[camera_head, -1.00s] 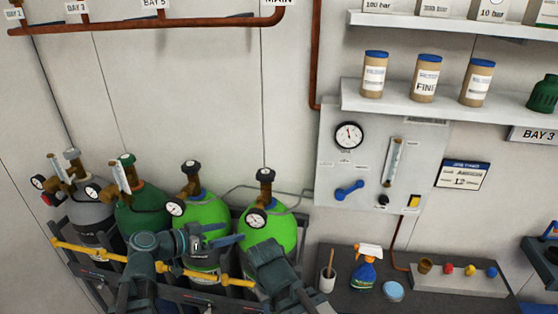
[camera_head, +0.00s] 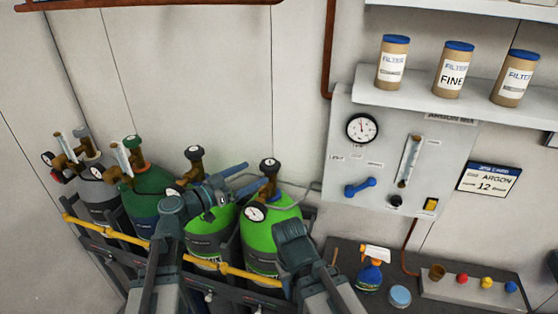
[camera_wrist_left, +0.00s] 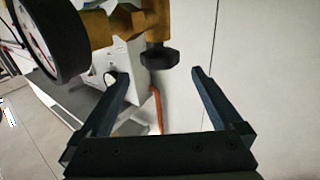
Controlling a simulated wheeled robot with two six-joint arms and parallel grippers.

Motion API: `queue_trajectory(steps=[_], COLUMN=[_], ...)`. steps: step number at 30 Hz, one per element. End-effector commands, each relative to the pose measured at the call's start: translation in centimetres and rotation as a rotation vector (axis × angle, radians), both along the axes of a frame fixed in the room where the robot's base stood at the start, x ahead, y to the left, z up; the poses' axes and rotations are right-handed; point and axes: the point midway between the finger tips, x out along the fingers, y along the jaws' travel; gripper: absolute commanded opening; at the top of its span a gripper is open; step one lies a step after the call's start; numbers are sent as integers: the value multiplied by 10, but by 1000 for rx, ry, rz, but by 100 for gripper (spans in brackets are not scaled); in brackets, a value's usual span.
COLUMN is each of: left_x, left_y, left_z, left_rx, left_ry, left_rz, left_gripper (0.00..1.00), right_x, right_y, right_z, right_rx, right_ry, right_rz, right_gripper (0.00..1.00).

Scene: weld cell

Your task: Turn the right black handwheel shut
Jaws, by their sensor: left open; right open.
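The right black handwheel (camera_head: 270,164) tops the brass valve of the right light-green cylinder (camera_head: 262,226). It also shows in the left wrist view (camera_wrist_left: 160,57), beyond the fingertips and roughly across the gap between them. My left gripper (camera_head: 252,175) is open and empty, its fingers pointing right at the handwheel's valve. In the left wrist view the open fingers (camera_wrist_left: 153,76) stand apart, with no visible contact on the wheel. My right gripper (camera_head: 292,236) is in front of the right cylinder, low down; its fingertips are hard to make out.
A pressure gauge (camera_head: 255,213) hangs on the right cylinder's valve; a gauge (camera_wrist_left: 42,38) looms close in the wrist view. The left black handwheel (camera_head: 194,153) is on the neighbouring green cylinder. A yellow rail (camera_head: 232,271) crosses the cylinders. A wall panel (camera_head: 345,150) is at right.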

Motion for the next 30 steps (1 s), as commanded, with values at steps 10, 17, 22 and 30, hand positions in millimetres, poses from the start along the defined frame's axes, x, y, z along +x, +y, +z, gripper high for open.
queue_trajectory(steps=[10,17,22,30], left_x=[47,64,68,68], left_y=[-56,-76,-83,-83], left_z=[0,0,0,0], left_rx=[1,1,1,1], left_ry=[1,1,1,1], left_rz=[-3,1,0,1], left_gripper=[100,100,100,100], right_x=[0,0,0,0], right_y=[0,0,0,0], right_z=[0,0,0,0], right_rx=[0,0,0,0], right_ry=[0,0,0,0], right_rz=[0,0,0,0], right_gripper=[50,50,50,50])
